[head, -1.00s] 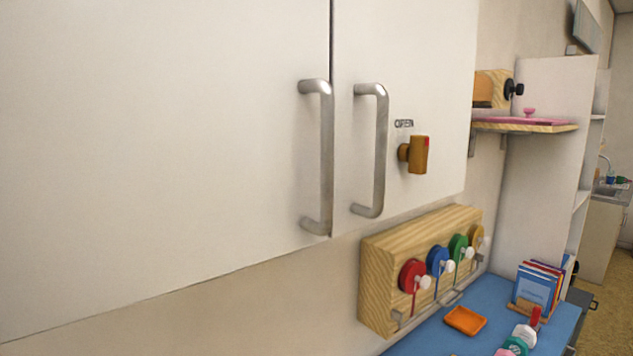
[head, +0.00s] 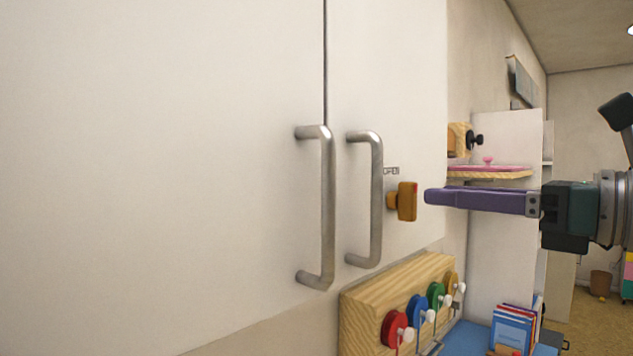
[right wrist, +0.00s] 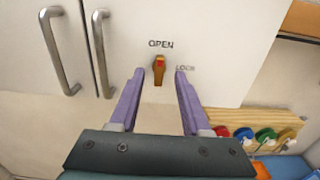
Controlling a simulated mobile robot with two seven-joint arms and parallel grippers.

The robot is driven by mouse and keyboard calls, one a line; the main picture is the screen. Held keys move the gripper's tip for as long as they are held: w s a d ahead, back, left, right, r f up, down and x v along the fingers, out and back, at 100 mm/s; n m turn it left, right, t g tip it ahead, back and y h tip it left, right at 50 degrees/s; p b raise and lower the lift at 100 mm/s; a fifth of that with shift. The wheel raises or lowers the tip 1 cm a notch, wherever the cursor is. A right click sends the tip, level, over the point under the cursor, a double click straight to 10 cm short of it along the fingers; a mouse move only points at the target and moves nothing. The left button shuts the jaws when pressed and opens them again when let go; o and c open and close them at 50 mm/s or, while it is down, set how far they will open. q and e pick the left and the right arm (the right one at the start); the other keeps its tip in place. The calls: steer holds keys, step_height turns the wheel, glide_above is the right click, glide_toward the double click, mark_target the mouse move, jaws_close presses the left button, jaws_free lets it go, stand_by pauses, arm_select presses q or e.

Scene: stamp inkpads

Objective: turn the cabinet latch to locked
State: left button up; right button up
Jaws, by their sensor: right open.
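The cabinet latch (head: 407,202) is an orange-brown knob with a red mark, standing out from the right white cabinet door (head: 418,110). In the right wrist view the latch (right wrist: 159,70) is upright, its red mark at the top under the word OPEN; the word LOCK is to its right. My right gripper (head: 432,197), with purple fingers, points at the latch from the right, a short gap away. In the right wrist view the gripper (right wrist: 159,73) is open, one finger on each side of the latch, empty. My left gripper is not in view.
Two metal door handles (head: 328,210) (head: 376,200) stand out left of the latch. Below is a wooden block (head: 362,305) with several coloured reels. A wall shelf (head: 500,174) with a pink lid is behind the gripper. Books (head: 512,330) stand on the blue surface.

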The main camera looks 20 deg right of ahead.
mark_target(416, 192)
steer(key=x, duration=0.1)
steer(key=p+x, duration=0.1)
steer(key=shift+w+r, duration=0.2)
steer(key=shift+w, duration=0.05)
steer(key=shift+w+a+f+p, duration=0.2)
steer(key=shift+w+a+p, duration=0.15)
steer(key=shift+w, duration=0.2)
steer(key=shift+c, duration=0.3)
steer(key=shift+c, duration=0.7)
jaws_close()
